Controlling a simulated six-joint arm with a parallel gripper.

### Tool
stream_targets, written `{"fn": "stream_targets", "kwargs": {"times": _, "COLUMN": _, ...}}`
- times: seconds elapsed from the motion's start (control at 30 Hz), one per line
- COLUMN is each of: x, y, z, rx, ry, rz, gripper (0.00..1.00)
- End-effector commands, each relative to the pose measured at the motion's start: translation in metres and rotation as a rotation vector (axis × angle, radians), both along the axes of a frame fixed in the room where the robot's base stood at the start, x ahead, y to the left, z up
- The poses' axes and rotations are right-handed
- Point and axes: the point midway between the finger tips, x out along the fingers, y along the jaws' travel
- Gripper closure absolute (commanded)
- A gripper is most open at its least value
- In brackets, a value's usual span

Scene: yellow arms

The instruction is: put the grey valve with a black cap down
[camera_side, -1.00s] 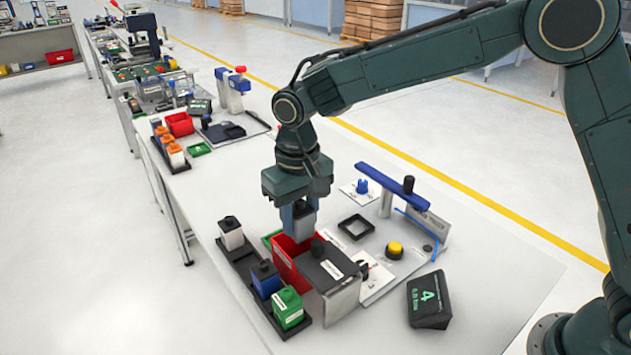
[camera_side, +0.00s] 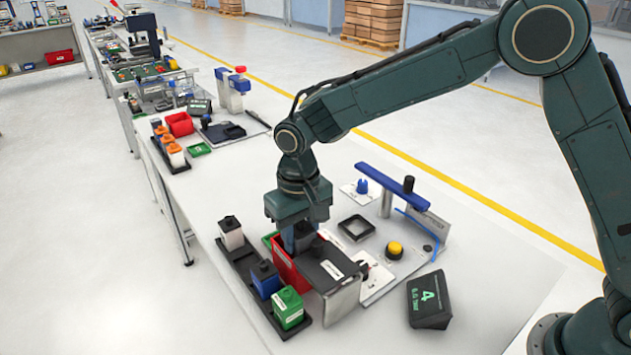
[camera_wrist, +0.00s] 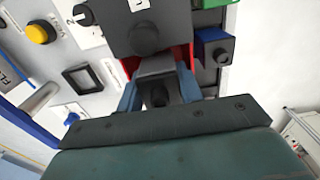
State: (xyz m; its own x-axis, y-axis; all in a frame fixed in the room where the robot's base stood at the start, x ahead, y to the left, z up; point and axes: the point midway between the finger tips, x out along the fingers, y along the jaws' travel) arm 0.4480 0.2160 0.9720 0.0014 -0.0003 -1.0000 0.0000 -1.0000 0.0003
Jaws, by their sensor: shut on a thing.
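My gripper (camera_side: 301,240) points down at the red bin (camera_side: 285,262), its blue fingertips low at the bin's opening. In the wrist view my gripper (camera_wrist: 159,96) is shut on the grey valve with a black cap (camera_wrist: 157,92), which sits between the two blue fingers. In the side view the fingers and the bin hide most of the valve. I cannot tell whether its bottom touches the bin floor.
A grey block with a black top (camera_side: 333,268) stands right beside the bin.

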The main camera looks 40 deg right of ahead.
Motion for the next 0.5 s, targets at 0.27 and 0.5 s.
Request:
{"fn": "stream_targets", "kwargs": {"times": 0.27, "x": -0.0001, "y": 0.0000, "z": -0.0062, "rx": 0.000, "ry": 0.001, "rz": 0.000, "gripper": 0.92}}
{"fn": "stream_targets", "kwargs": {"times": 0.5, "x": 0.0001, "y": 0.0000, "z": -0.0095, "rx": 0.000, "ry": 0.000, "rz": 0.000, "gripper": 0.92}}
